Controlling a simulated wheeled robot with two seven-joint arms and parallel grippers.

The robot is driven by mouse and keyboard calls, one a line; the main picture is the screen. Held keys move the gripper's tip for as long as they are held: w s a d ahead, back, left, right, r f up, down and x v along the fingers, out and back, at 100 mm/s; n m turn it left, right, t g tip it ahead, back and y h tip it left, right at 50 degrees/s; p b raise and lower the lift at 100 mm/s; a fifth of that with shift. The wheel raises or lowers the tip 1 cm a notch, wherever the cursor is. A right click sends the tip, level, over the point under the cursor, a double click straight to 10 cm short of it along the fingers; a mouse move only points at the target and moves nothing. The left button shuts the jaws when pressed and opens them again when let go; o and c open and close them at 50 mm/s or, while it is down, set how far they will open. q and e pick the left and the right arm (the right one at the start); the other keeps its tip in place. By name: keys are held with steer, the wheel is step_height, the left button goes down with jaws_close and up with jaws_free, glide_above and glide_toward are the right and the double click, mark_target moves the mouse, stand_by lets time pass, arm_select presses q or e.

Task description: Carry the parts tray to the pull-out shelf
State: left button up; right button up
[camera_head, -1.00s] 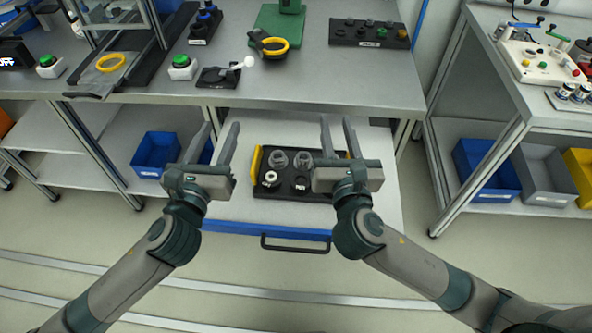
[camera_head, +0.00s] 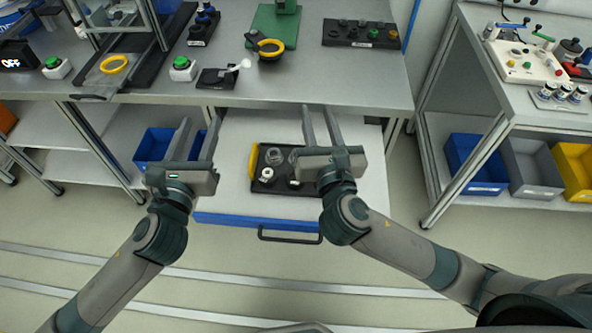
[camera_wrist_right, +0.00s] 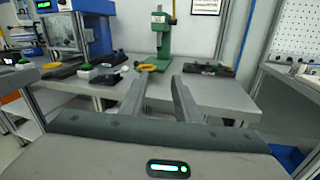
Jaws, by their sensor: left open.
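The black parts tray (camera_head: 279,183) lies on the pull-out shelf (camera_head: 229,187), which is drawn out below the workbench. The tray's yellow left handle (camera_head: 252,160) and several round parts in it show; my right gripper hides its right side. My left gripper (camera_head: 199,122) is open and empty, above and to the left of the tray, apart from it.
The workbench (camera_head: 350,85) above the shelf bears a green stand (camera_head: 272,28), a yellow-ringed tool (camera_head: 268,48), green buttons and a dark parts rack (camera_head: 360,33). Blue (camera_head: 473,165), grey and yellow bins stand on a cart at right. The shelf's right part is bare.

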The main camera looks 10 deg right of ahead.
steer(key=s, duration=1.2)
steer(key=shift+d+f, duration=0.1)
stand_by(0.4)
